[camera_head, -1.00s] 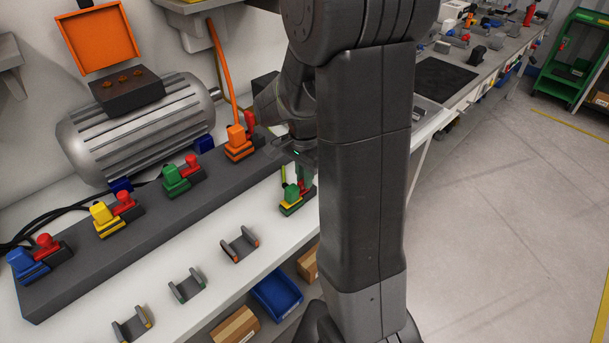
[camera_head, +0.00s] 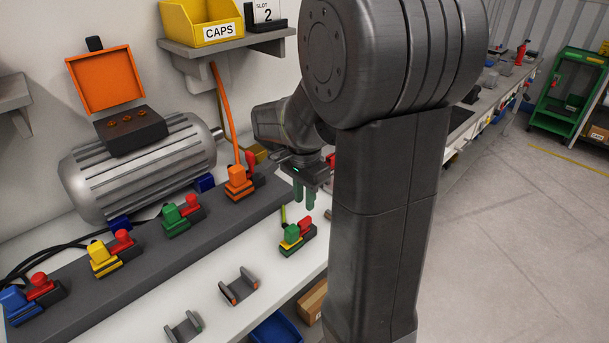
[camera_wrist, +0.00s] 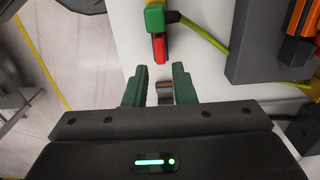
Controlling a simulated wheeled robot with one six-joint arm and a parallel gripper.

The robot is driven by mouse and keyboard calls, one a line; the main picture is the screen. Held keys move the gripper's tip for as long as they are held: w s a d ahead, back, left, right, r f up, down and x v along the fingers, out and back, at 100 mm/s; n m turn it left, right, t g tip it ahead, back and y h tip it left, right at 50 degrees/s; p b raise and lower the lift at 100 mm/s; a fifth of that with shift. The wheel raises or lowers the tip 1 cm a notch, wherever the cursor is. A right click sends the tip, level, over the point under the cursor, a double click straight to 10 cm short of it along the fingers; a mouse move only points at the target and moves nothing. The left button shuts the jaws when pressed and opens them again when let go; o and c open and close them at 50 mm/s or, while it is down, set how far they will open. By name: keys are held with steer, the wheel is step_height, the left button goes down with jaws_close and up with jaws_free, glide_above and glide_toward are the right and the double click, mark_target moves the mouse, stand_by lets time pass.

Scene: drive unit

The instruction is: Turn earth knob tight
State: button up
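The earth connector (camera_head: 292,243) stands on the white bench at the end of the grey rail. It has a green block (camera_head: 291,233), a yellow base and a red knob (camera_head: 305,225). A yellow-green wire (camera_wrist: 205,36) runs from it. In the wrist view the green block (camera_wrist: 154,18) and the red knob (camera_wrist: 159,47) lie beyond my fingertips. My gripper (camera_head: 304,205) hangs above and behind the connector, apart from it. In the wrist view its green fingers (camera_wrist: 160,78) are open, with nothing held. Whether the knob is tight cannot be seen.
The grey rail (camera_head: 150,262) carries orange, green, yellow and blue connectors. A finned motor (camera_head: 140,165) with an open orange lid (camera_head: 104,80) stands behind. A grey cradle (camera_head: 238,287) sits in front. A small brown-grey piece (camera_wrist: 164,92) shows between my fingers in the wrist view.

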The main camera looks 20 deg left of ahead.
mark_target(305, 219)
step_height(305, 219, up, 7)
steer(key=shift+r, duration=0.2)
stand_by(0.5)
step_height(305, 219, down, 14)
stand_by(0.5)
steer(key=shift+r, duration=0.1)
